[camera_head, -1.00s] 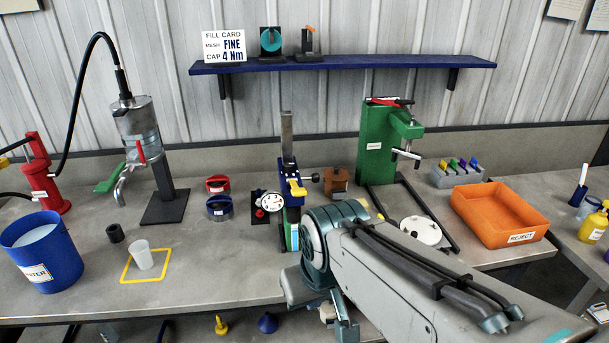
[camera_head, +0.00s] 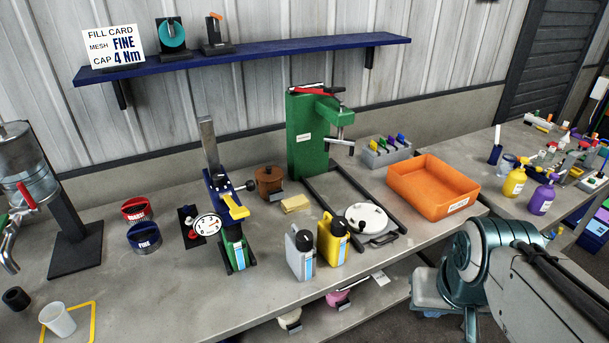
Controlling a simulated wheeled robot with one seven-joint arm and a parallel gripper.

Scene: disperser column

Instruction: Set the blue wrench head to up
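No part is marked as the wrench head, so I cannot tell for certain which it is. A blue head (camera_head: 217,184) with a yellow lever (camera_head: 236,207) sits on an upright grey bar (camera_head: 209,143) on the bench. A white dial (camera_head: 207,226) and a green base (camera_head: 235,252) are beside and below it. A small rack (camera_head: 386,154) at the back right holds several coloured pieces, one of them blue. My arm is at the lower right, in front of the bench and well apart from both. My gripper's fingers cannot be made out.
A green press (camera_head: 306,138), an orange bin (camera_head: 433,187), a grey bottle (camera_head: 300,252) and a yellow bottle (camera_head: 333,240) stand on the bench. Red (camera_head: 135,209) and blue (camera_head: 144,237) ring-shaped items lie left of the dial.

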